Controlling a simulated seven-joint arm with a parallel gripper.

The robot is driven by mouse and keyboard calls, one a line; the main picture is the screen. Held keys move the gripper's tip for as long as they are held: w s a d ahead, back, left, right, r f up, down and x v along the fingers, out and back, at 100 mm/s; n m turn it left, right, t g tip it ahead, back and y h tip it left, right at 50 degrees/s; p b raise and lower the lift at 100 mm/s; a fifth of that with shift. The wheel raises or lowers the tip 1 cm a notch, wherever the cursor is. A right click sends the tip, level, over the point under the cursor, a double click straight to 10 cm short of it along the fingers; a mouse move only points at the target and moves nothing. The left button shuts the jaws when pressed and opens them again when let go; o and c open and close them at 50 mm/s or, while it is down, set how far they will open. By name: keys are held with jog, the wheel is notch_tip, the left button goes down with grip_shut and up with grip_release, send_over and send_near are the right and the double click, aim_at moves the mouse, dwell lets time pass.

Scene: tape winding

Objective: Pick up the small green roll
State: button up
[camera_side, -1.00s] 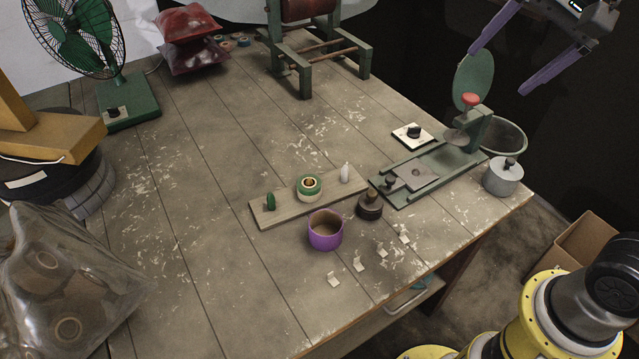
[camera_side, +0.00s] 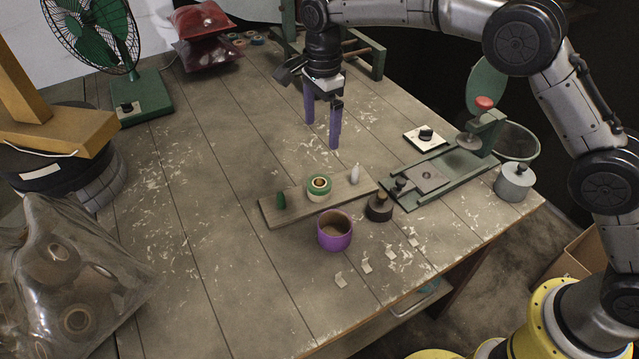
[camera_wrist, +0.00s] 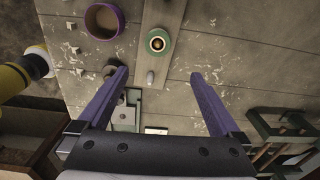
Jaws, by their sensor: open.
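A small green roll (camera_side: 319,187) with a cream side and a brass-coloured centre sits on a narrow wooden board (camera_side: 340,192) on the table. In the wrist view the roll (camera_wrist: 158,40) is at upper centre, beyond the fingertips. My gripper (camera_side: 322,134) points down with purple fingers spread, empty, above the table behind the board. In the wrist view my gripper (camera_wrist: 160,75) has its fingers wide apart. A dark green piece (camera_side: 281,201) stands at the board's left end, and a small white bottle-shaped piece (camera_side: 355,173) at its right.
A purple cup (camera_side: 334,231) and a dark knobbed weight (camera_side: 379,208) stand in front of the board. A green metal fixture (camera_side: 430,178) lies to the right. Paper scraps (camera_side: 366,265) lie near the front edge. The table left of the board is clear.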

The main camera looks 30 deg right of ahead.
aim_at(319, 179)
jog(key=f, duration=1.4)
jog(key=shift+s+a+f, duration=0.2)
jog(key=shift+a+f, duration=0.1)
jog(key=shift+c, duration=0.3)
jog(key=c, duration=1.3)
jog(key=shift+o, duration=0.2)
jog(key=shift+r, duration=0.2)
